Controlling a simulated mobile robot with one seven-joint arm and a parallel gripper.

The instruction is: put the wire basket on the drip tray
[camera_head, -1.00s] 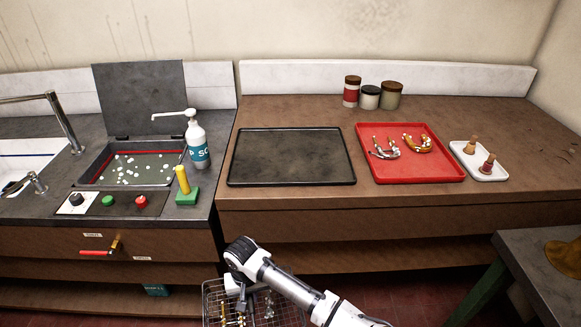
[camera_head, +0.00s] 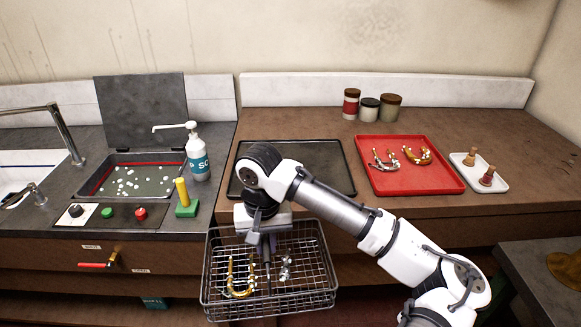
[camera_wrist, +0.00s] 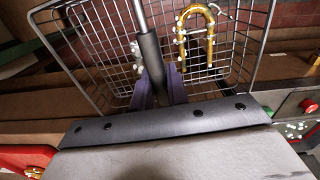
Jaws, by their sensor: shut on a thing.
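The wire basket (camera_head: 318,283) hangs from my gripper (camera_head: 268,250) in front of the counter's edge, level or nearly so. It holds a brass U-shaped tube (camera_head: 240,275) and a silvery part (camera_head: 285,268), both speckled with white bits. In the wrist view my gripper (camera_wrist: 158,88) is shut on the basket's upright handle (camera_wrist: 150,50), with the basket mesh (camera_wrist: 235,60) beyond it. The drip tray (camera_head: 325,160) is a flat, black, rimmed tray lying bare on the wooden counter behind the basket. My arm hides its middle and front left.
A red tray (camera_head: 440,182) with two tubes lies right of the drip tray, then a small white dish (camera_head: 465,178). Jars (camera_head: 370,108) stand behind. Left are an open basin (camera_head: 130,180), a soap bottle (camera_head: 198,155) and a yellow-handled green brush (camera_head: 186,208).

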